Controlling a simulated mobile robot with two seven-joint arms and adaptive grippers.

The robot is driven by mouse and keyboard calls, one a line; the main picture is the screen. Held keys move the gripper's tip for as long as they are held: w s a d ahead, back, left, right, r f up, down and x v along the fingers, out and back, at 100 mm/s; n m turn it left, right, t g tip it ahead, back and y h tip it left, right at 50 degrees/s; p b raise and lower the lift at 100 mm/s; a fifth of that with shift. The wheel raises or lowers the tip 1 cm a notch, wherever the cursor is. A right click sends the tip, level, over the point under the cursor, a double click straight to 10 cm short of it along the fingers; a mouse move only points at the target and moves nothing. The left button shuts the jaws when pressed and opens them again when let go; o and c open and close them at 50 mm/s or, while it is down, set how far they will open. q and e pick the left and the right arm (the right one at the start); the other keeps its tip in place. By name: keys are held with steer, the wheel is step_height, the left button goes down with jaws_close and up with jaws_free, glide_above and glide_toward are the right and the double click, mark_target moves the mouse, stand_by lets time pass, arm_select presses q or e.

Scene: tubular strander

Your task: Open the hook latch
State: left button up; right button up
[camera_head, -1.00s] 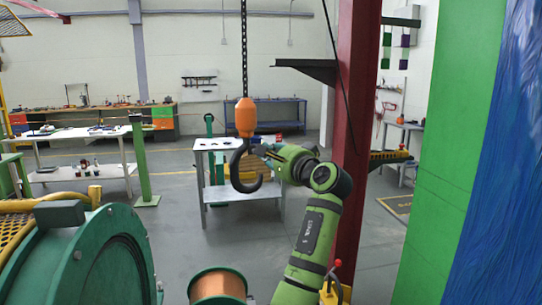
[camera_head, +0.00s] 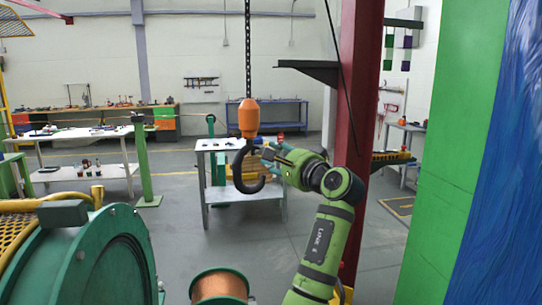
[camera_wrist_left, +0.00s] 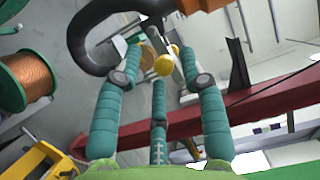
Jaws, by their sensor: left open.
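The dark crane hook (camera_head: 240,168) hangs under an orange block (camera_head: 248,118) on a chain, its mouth facing right. In the left wrist view the hook (camera_wrist_left: 80,38) curves across the upper left. A thin metallic bar with a yellow knob (camera_wrist_left: 163,65), which looks like the latch, lies between the fingers; I cannot tell if they touch it. My left gripper (camera_head: 270,152) is beside the upper right of the hook; its fingers (camera_wrist_left: 160,82) are spread in the wrist view. The latch is too small to make out in the head view. My right gripper is not in view.
A green machine drum (camera_head: 90,260) and a copper spool (camera_head: 219,285) stand in front below. A dark red column (camera_head: 363,110) rises right of my arm, with a green panel (camera_head: 455,160) beyond. A white table (camera_head: 225,143) stands behind the hook.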

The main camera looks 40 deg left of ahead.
arm_select(q)
steer(key=v, duration=0.9)
steer(key=shift+s, duration=0.3)
steer(key=shift+d+r, duration=0.1)
steer(key=shift+d, duration=0.05)
